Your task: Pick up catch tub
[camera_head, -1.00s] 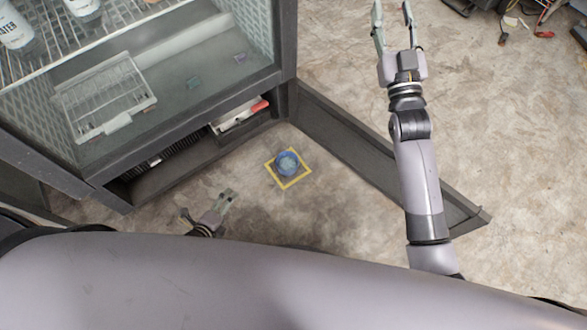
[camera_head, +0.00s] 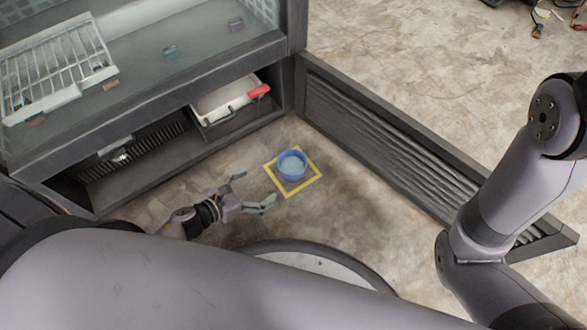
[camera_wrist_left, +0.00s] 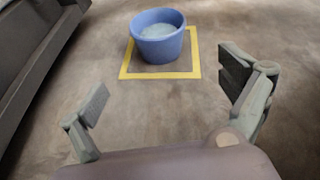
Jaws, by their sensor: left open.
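The catch tub (camera_head: 292,166) is a small round blue tub with pale, water-like contents. It stands upright on the floor inside a yellow square outline (camera_head: 287,194). My left gripper (camera_head: 255,190) is open and empty, low near the floor, just left of the tub and apart from it. In the left wrist view the tub (camera_wrist_left: 157,36) is ahead of and between the open fingers (camera_wrist_left: 168,97). My right arm comes in at the right of the head view, and its gripper is out of the picture.
A glass-fronted freezer (camera_head: 200,75) stands at the left with its lower compartment open. A white tray with a red end (camera_head: 228,101) sits in that compartment. A dark hinged panel (camera_head: 390,140) stands open behind and right of the tub. Floor between gripper and tub is clear.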

